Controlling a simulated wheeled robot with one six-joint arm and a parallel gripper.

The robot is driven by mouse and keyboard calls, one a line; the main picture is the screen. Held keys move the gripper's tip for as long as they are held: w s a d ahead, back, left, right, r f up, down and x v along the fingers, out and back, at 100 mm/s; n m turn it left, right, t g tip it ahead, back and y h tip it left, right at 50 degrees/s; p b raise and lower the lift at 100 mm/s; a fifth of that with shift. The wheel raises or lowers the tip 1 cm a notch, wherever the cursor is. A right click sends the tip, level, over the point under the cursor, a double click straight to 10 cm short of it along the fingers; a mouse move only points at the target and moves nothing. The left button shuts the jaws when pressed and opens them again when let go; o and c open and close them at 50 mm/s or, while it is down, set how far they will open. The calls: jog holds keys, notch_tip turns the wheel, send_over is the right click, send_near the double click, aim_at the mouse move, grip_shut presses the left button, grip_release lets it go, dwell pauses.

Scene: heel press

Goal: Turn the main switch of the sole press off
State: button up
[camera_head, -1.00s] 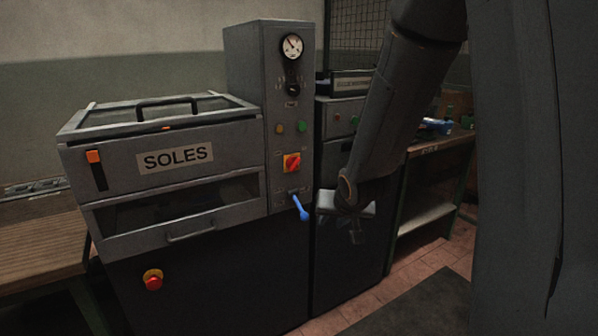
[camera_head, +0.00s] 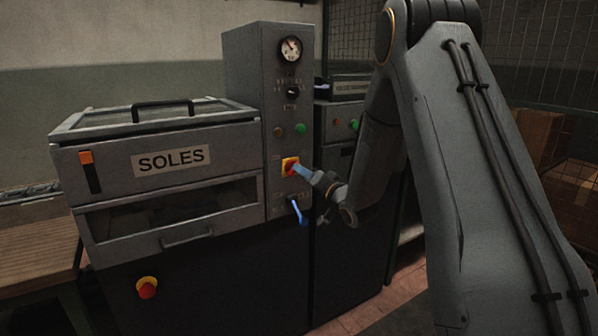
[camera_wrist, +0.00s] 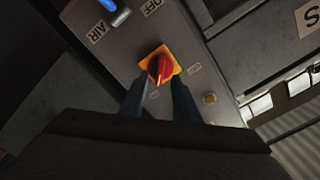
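The main switch (camera_head: 289,166) is a red rotary knob on a yellow-orange plate, on the front of the sole press's (camera_head: 244,120) control column. In the wrist view the switch (camera_wrist: 160,65) is fully visible, its red grip roughly upright in the picture. My gripper (camera_head: 303,172) reaches to the switch from the right in the head view and covers part of it. In the wrist view my gripper's (camera_wrist: 161,88) two fingers stand apart, tips just below the knob, one to each side. They hold nothing. Whether the tips touch the plate cannot be told.
A blue lever (camera_head: 299,211) hangs just below the switch, near the "AIR" label (camera_wrist: 98,31) in the wrist view. A green button (camera_head: 300,129) and a gauge (camera_head: 290,49) sit above. A red emergency button (camera_head: 147,288) is on the lower front. A second machine (camera_head: 340,150) stands right.

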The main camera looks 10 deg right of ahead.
jog(key=x, duration=0.3)
jog(key=shift+w, duration=0.15)
grip_shut()
